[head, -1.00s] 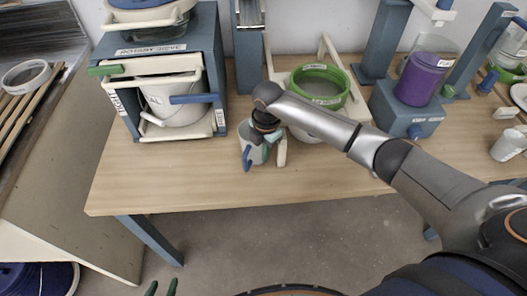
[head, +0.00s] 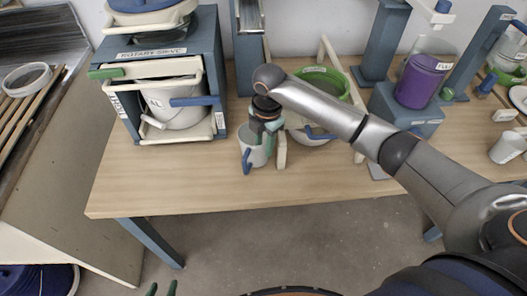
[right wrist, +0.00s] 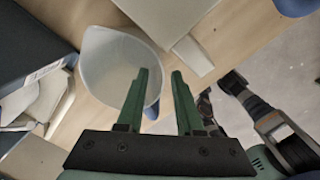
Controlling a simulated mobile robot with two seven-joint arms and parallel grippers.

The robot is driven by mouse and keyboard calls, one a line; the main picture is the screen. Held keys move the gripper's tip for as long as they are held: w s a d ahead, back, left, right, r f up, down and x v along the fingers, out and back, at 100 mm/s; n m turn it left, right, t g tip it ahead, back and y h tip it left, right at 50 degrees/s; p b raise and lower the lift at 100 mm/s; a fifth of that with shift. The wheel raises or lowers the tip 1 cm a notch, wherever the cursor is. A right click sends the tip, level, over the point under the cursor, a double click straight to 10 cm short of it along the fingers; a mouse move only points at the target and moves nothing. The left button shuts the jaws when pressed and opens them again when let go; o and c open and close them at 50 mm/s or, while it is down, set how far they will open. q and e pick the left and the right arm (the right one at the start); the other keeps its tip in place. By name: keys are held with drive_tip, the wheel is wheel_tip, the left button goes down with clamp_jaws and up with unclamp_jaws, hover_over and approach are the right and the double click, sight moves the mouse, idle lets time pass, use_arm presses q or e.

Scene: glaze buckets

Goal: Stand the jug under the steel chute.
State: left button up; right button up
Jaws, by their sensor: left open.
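The jug (head: 252,152), pale grey with a blue handle, stands upright on the wooden table in the head view. Its open mouth shows in the right wrist view (right wrist: 112,65). My right gripper (right wrist: 160,72) is open at the jug's right-hand rim. One green finger overlaps the mouth and the other is outside it; I cannot tell how deep they reach. In the head view the wrist partly hides this gripper (head: 270,138). The steel chute (head: 249,16) is on a blue stand at the table's back, behind the jug. My left gripper (head: 162,289) is open and empty at the bottom edge.
The rotary sieve cabinet (head: 215,60) with a white bucket (head: 175,112) stands left of the jug. A green-rimmed sieve (head: 335,78) over a bucket is to the right, partly behind my right arm. The table front (head: 190,185) is clear.

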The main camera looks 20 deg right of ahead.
wheel_tip(320, 180, up, 7)
drive_tip(key=shift+s, duration=0.2)
drive_tip(key=shift+f, duration=0.1)
idle(1.3)
